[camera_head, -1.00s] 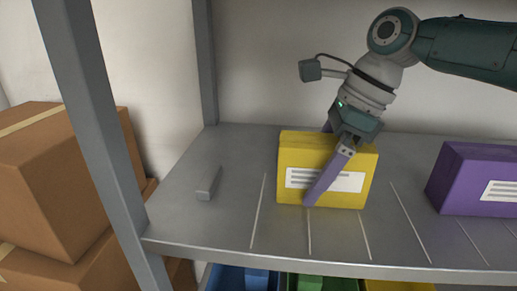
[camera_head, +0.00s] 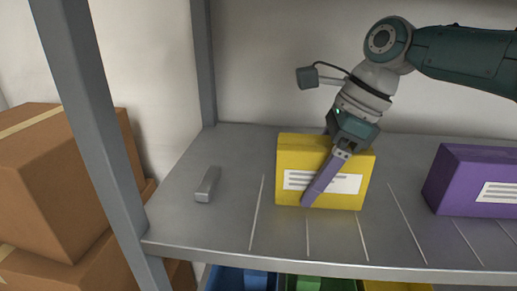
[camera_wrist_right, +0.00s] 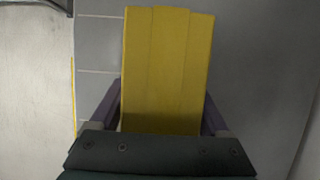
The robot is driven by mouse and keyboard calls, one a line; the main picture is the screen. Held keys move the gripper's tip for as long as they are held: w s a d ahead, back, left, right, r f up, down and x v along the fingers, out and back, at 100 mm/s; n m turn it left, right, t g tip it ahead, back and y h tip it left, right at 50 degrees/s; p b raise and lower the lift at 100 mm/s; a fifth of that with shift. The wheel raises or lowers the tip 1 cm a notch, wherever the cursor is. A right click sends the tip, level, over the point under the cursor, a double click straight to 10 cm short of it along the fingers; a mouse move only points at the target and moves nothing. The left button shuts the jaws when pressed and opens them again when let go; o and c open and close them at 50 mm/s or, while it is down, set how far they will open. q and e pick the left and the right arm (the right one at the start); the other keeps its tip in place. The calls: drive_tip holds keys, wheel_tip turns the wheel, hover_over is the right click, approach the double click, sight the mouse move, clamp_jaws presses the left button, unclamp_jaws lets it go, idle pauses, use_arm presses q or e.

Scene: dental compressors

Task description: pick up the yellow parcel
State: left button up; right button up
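The yellow parcel (camera_head: 285,168) stands upright on the grey shelf (camera_head: 180,215), its white label facing front. It also shows in the wrist view (camera_wrist_right: 165,70), seen from above between my two purple fingers. My right gripper (camera_head: 322,180) reaches down over the parcel with one finger across its front face and label. The other finger is hidden behind the parcel in the head view. In the wrist view the fingers of my right gripper (camera_wrist_right: 160,110) lie against both sides of the parcel, so it looks shut on it. My left gripper is not in view.
A purple parcel (camera_head: 460,180) stands to the right on the shelf. A small grey block (camera_head: 207,185) lies to the left. Grey uprights (camera_head: 90,130) frame the shelf, with brown cartons (camera_head: 60,180) beyond. Coloured bins (camera_head: 240,278) sit below the shelf.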

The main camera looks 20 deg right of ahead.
clamp_jaws()
idle(0.4)
